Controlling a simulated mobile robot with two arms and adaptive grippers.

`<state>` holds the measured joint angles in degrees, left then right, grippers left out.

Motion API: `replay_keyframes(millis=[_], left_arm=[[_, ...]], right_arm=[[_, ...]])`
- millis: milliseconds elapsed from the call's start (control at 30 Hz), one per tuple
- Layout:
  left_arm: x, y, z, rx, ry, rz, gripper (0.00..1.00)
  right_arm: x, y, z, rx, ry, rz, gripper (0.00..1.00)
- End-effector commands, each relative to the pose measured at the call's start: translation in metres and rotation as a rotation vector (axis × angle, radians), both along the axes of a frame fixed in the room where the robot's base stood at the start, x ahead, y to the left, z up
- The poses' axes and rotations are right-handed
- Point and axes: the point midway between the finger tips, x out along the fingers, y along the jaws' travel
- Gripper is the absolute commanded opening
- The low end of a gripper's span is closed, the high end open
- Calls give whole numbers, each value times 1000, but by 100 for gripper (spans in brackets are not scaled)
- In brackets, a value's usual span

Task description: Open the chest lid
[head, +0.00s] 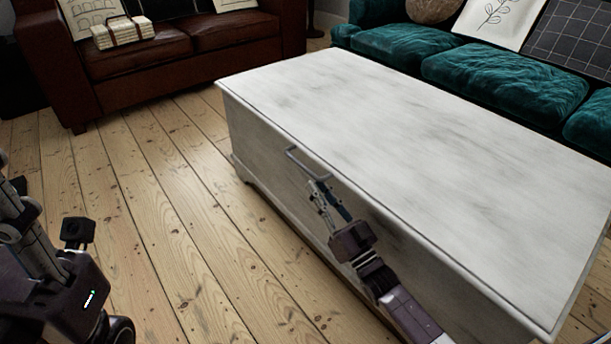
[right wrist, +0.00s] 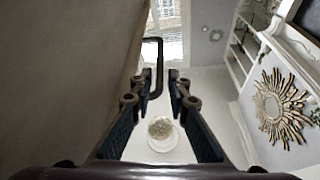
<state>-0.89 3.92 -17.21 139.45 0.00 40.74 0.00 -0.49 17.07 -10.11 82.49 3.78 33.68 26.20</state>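The chest (head: 290,195) is a long whitewashed wooden box, with its lid (head: 400,140) lying flat and shut on top.
A brown leather sofa (head: 190,45) stands behind at the left, with a tied bundle (head: 122,33) on it. A teal sofa (head: 500,85) stands close behind the chest. The floorboards (head: 170,200) left of the chest are clear.

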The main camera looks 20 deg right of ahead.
Motion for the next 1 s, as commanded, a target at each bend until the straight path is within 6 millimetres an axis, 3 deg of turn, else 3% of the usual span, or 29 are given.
replay_keyframes(millis=[200,400,767,900,1000], left_arm=[[-4,-1,3,3,-42,2,40],[-7,-2,9,5,-69,4,40],[-8,-3,12,7,-73,5,40],[-8,-3,12,7,-73,5,40],[-8,-3,12,7,-74,5,40]], right_arm=[[33,9,13,1,-4,0,16],[54,15,21,1,-1,0,16],[59,17,24,1,2,0,16],[59,17,24,0,2,-1,1],[59,16,24,0,2,-1,0]])
